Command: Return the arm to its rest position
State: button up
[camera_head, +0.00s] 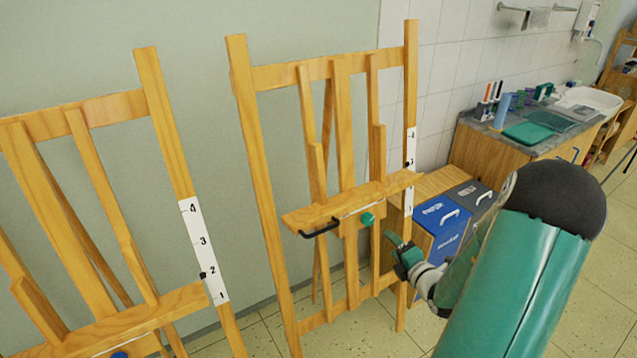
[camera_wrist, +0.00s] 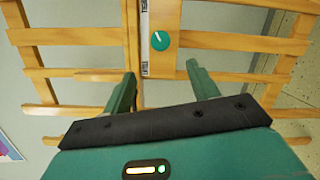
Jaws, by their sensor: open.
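My green arm reaches in from the lower right of the head view. My gripper (camera_head: 395,243) is near the middle wooden easel (camera_head: 243,110), just right of its green knob (camera_head: 367,219). In the wrist view my gripper (camera_wrist: 161,72) is open, its two green fingers apart with nothing between them. The green knob (camera_wrist: 160,41) with a white mark shows beyond the fingertips, apart from them, on the easel (camera_wrist: 80,37). My large arm link hides part of the floor and cabinet area.
A second easel (camera_head: 160,120) stands at the left. A blue bin (camera_head: 437,217) and a grey bin (camera_head: 468,195) stand behind my gripper. A counter (camera_head: 490,138) with a sink (camera_head: 590,100) is at the back right. Tiled floor shows between the easels.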

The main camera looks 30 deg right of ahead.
jog(key=a+r+n+g+y, duration=0.2)
jog(key=a+r+n+y, duration=0.2)
jog(key=a+n, duration=0.45)
jog(key=a+r+n+g+y, duration=0.3)
jog(key=a+r+n, duration=0.1)
jog(key=a+n, duration=0.5)
jog(key=a+r+n+g+y, duration=0.2)
jog(key=a+r+n+y, duration=0.2)
jog(key=a+n, duration=0.45)
jog(key=s+a+r+n+g+h, duration=0.1)
jog(key=s+a+r+n+h, duration=0.2)
jog(key=s+n, duration=0.4)
jog(key=s+a+r+n+g+h, duration=0.2)
jog(key=s+a+r+n+h, duration=0.2)
jog(key=n, duration=1.5)
jog(key=s+r+h, duration=0.2)
jog(key=s, duration=0.1)
jog(key=shift+s+r, duration=0.15)
jog(key=shift+s, duration=0.25)
